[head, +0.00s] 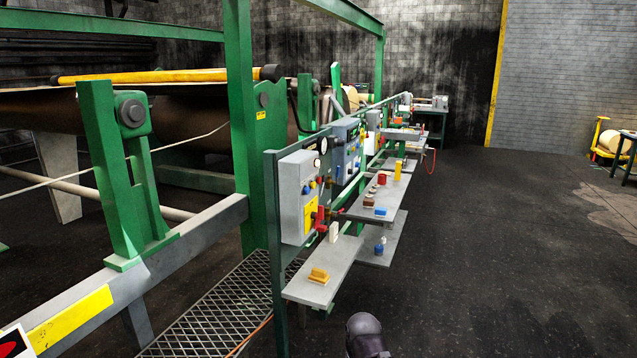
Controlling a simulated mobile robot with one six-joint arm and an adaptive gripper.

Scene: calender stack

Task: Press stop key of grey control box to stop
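A grey control box (291,204) is mounted on the green frame near the middle of the head view, its front turned to the right. Small blue, red and yellow keys show on its front, with a yellow label (311,216) below them. Which one is the stop key is too small to tell. A red handle-like part (320,219) sits low at its right edge. A dark rounded part of my arm shows at the bottom edge, apart from the box. My gripper is not in view.
Grey shelves (322,268) jut out below the box, holding a yellow-orange block (318,276) and other small objects. A blue-grey panel (346,150) stands beyond the box. A metal grating (213,312) lies at left. The dark floor (490,260) at right is clear.

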